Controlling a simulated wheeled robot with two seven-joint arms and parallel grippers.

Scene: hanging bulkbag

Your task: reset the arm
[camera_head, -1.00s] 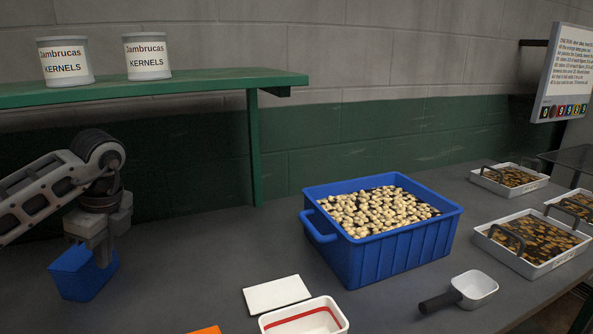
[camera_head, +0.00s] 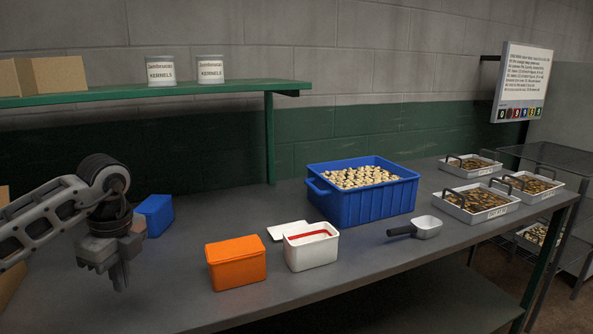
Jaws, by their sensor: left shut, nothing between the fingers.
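My left arm comes in from the left. My left gripper (camera_head: 120,274) points down over the left part of the grey table, shut and empty. A small blue box (camera_head: 155,214) stands on the table just behind and to the right of it, partly covered by the gripper. An orange box (camera_head: 236,263) stands to the gripper's right, apart from it. My right gripper is not in view.
A white box (camera_head: 312,250) with a red line inside stands beside the orange one. A blue crate of kernels (camera_head: 365,205), a scoop (camera_head: 426,228) and several trays (camera_head: 478,205) lie rightward. A green shelf (camera_head: 230,88) with two cans hangs above. The table's front edge is near.

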